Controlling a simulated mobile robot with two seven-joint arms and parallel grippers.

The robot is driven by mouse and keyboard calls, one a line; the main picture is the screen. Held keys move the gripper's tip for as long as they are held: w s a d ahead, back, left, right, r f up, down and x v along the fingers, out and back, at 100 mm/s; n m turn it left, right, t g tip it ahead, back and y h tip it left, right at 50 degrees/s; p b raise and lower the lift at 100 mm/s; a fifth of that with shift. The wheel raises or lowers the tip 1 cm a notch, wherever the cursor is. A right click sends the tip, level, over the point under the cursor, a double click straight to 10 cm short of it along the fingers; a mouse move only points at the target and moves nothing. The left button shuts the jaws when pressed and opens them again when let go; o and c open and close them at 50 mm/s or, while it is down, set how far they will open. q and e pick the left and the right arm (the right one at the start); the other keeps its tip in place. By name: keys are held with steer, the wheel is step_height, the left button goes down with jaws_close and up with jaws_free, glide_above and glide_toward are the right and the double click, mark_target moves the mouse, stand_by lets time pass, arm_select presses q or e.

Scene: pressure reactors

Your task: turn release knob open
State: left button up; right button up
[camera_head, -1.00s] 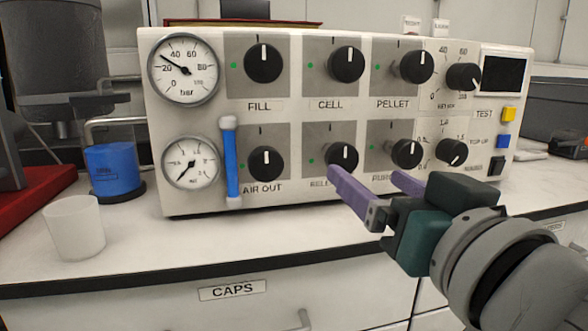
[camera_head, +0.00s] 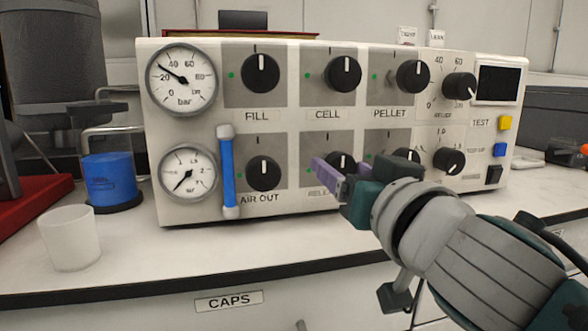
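The release knob (camera_head: 341,161) is a black round knob in the lower row of the white control panel (camera_head: 300,123), right of the AIR OUT knob (camera_head: 263,173). Its label is partly covered. My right gripper (camera_head: 338,172) is in front of it, with its purple fingers apart, one at the knob's left and one at its right. The fingers hide the knob's lower part, and I cannot tell whether they touch it. My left gripper is not in view.
The FILL (camera_head: 260,74), CELL (camera_head: 342,75) and PELLET knobs (camera_head: 413,76) are above. A blue-filled tube (camera_head: 227,172) stands upright left of AIR OUT. A white cup (camera_head: 70,238) and blue beaker (camera_head: 110,178) stand on the counter at left.

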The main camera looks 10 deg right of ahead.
jaws_close()
stand_by(0.3)
